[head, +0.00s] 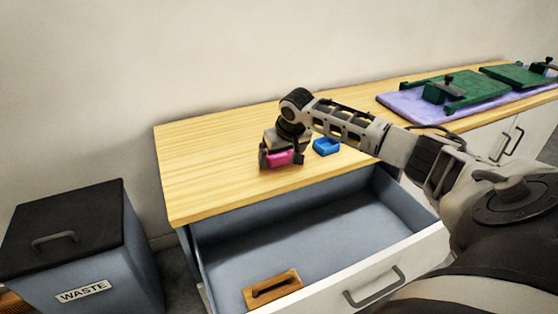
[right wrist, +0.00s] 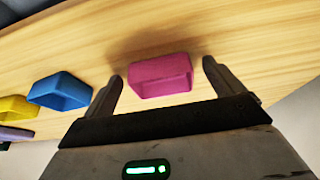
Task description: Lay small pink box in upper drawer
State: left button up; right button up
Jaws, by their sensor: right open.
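The small pink box (head: 279,158) sits on the wooden table top near its front edge. In the right wrist view the pink box (right wrist: 160,76) lies between the two fingers of my right gripper (right wrist: 163,82), with a gap on each side. My right gripper (head: 279,160) is open and points down over the box in the head view. The upper drawer (head: 320,238) is pulled open below the table's front edge. My left gripper does not show.
A wooden block with a dark handle (head: 272,289) lies in the drawer's front left; the rest of its floor is clear. A blue box (head: 326,147) stands right of the pink one. A yellow box (right wrist: 17,108) shows beyond it. A waste bin (head: 82,245) stands left.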

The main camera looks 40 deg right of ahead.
jog(key=c, duration=1.1)
jog(key=shift+r, duration=0.1)
